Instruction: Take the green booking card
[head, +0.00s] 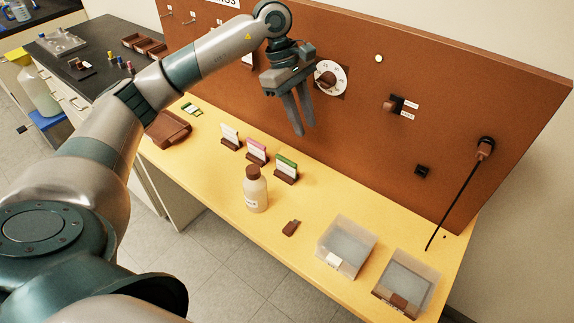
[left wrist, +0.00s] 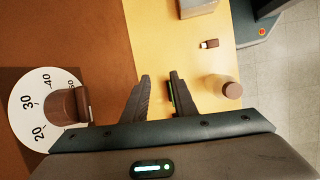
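The green booking card (head: 287,162), white with a green top band, stands upright in a small brown holder on the yellow bench, at the right end of a row of cards. My left gripper (head: 302,132) is above and behind it in the head view, fingers pointing down, apart and empty. In the left wrist view, the left gripper's fingers (left wrist: 160,82) also show a clear gap. A thin green edge shows beside the right-hand finger; it seems to be the card, mostly hidden. My right gripper is not in view.
A pink-banded card (head: 256,148) and another card (head: 230,133) stand to the left. A brown-capped bottle (head: 255,192) stands in front. A dial (head: 330,77) is on the brown panel (head: 440,150) behind. Two clear bins (head: 346,246) (head: 407,280) stand at right.

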